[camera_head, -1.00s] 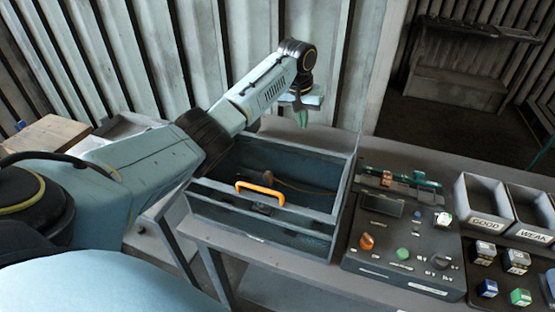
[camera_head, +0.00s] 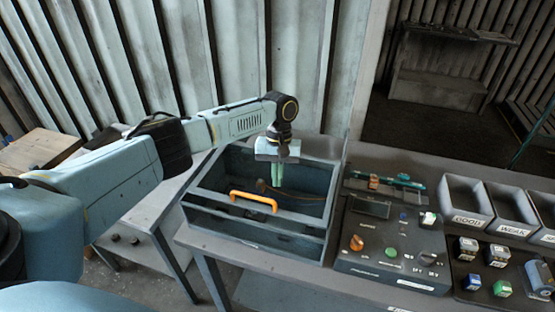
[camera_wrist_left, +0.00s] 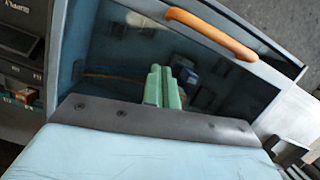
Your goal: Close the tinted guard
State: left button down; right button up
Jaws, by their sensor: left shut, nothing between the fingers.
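The dark blue-grey housing (camera_head: 322,243) stands on the table as an open-framed box. The tinted guard (camera_wrist_left: 110,45) shows as a dark see-through panel in the left wrist view. Its orange handle (camera_head: 253,201) lies near the front of the housing and also shows in the left wrist view (camera_wrist_left: 210,33). I cannot tell whether the guard sits flush. My left gripper (camera_head: 278,184) is over the back part of the housing, pointing down, away from the handle. Its green fingers (camera_wrist_left: 167,75) are together and empty. My right gripper is not in view.
A control panel (camera_head: 385,262) with knobs and buttons stands right of the housing. Further right are bins marked GOOD (camera_head: 466,220) and WEAK (camera_head: 512,230), with several small blocks in front. A corrugated wall (camera_head: 230,60) rises behind the table.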

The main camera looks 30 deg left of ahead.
aim_at(275, 195)
pick_arm(q)
jog(key=shift+x, duration=1.15)
jog(key=shift+s+d+p, duration=0.25)
jog(key=shift+s+p, duration=0.3)
jog(key=shift+s, duration=0.05)
jog(key=shift+s+d+p, duration=0.3)
jog(key=shift+s+p, duration=0.2)
jog(key=shift+s, duration=0.15)
jog(key=shift+s+d, duration=0.3)
jog(key=shift+s, duration=0.25)
